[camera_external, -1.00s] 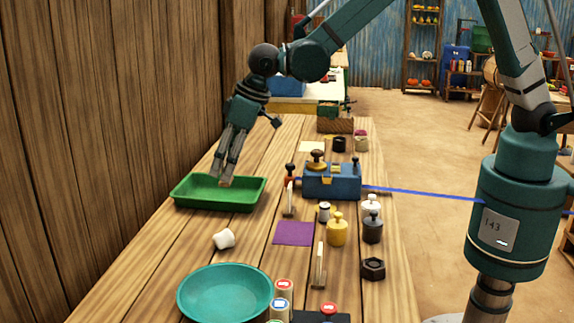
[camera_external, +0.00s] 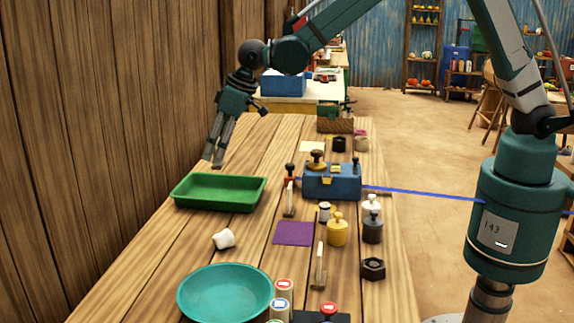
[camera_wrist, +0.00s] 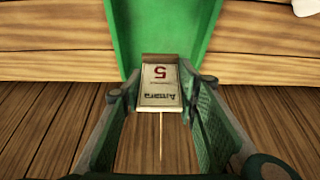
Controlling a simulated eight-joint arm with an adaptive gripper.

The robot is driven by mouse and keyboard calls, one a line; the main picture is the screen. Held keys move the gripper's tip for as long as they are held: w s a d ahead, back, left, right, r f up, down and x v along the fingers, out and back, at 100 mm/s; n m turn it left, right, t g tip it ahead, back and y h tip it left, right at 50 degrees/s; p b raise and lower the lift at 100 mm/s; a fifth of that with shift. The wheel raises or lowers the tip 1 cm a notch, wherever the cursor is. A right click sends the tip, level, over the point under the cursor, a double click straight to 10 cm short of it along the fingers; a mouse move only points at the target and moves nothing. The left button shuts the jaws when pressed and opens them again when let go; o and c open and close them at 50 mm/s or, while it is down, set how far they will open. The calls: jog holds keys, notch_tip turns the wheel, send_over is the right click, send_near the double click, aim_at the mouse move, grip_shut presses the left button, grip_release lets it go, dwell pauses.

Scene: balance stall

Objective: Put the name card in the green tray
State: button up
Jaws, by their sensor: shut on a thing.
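The name card (camera_wrist: 160,88) is a small pale card with "Amara" and a red 5, with a brown strip along its top edge. It sits between the fingers of my gripper (camera_wrist: 160,100) in the wrist view, and my gripper is shut on it. In the outside view my gripper (camera_external: 215,165) hangs near the far left part of the green tray (camera_external: 195,202), above it in the picture. I cannot make out the card there. The tray looks empty. In the wrist view the tray (camera_wrist: 165,30) lies beyond the card.
A wooden wall (camera_external: 90,130) stands close on the left. A white cup-like piece (camera_external: 224,239) and a teal dish (camera_external: 225,293) are nearer the camera. A blue box (camera_external: 331,180), a purple square (camera_external: 293,233) and several weights stand to the right.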

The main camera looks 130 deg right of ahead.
aim_at(218, 169)
jog(key=shift+f+b, duration=0.45)
jog(key=shift+f, duration=2.65)
jog(key=shift+f+b, duration=0.35)
jog(key=shift+f, duration=1.55)
jog(key=shift+f, duration=0.15)
jog(key=o, duration=0.9)
jog(key=shift+p+v, duration=0.9)
jog(key=shift+v, duration=5.3)
jog(key=shift+w+d, duration=0.1)
